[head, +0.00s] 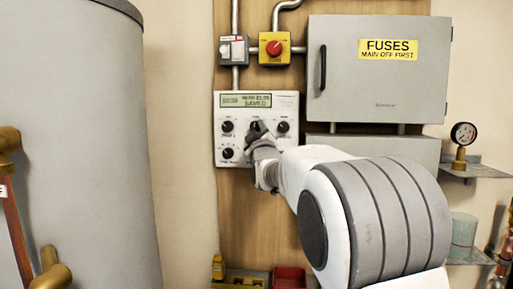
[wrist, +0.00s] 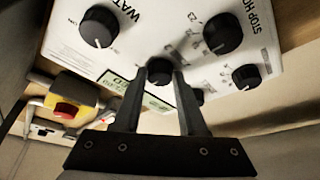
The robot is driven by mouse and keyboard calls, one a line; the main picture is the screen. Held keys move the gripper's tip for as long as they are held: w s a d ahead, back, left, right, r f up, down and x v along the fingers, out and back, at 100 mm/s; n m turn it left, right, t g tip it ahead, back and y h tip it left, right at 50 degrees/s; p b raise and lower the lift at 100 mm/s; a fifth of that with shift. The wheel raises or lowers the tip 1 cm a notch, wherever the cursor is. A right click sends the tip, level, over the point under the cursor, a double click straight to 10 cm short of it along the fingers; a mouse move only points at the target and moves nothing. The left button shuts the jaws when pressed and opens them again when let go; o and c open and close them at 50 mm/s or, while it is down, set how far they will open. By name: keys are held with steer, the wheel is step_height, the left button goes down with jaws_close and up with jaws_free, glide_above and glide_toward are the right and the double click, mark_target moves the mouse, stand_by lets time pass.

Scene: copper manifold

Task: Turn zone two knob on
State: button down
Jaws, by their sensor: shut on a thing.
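A white control panel (head: 222,98) with a small display is mounted on the wooden board. Several black knobs sit on it, including an upper left knob (head: 227,126), an upper right knob (head: 283,127) and a lower left knob (head: 228,153). My gripper (head: 258,130) reaches the panel's upper middle. In the wrist view, my gripper (wrist: 159,88) is shut on a black knob (wrist: 159,67) between its fingertips. Labels near the held knob are too small and partly hidden to read. Neighbouring knobs (wrist: 222,33) stand apart from the fingers.
A red knob on a yellow box (head: 274,47) and a grey switch box (head: 233,49) sit above the panel. A grey fuse cabinet (head: 340,80) is at upper right. A large grey tank (head: 80,150) stands left. A red bin (head: 289,277) is below.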

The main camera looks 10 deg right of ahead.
steer(key=shift+w+a+m+h+b, duration=0.1)
steer(key=shift+m+h+b, duration=0.3)
steer(key=shift+m+h, duration=1.05)
steer(key=shift+s+a+m+h+b, duration=0.1)
steer(key=shift+m+h+b, duration=0.35)
steer(key=shift+m, duration=1.95)
steer(key=shift+w+a+m+h+b, duration=0.1)
steer(key=shift+m+h+b, duration=0.2)
steer(key=shift+m+h, duration=1.2)
steer(key=shift+m+y, duration=0.5)
steer(key=shift+m, duration=0.25)
steer(key=shift+c, duration=2.4)
jaws_free()
steer(key=shift+f, duration=0.1)
steer(key=v, duration=1.7)
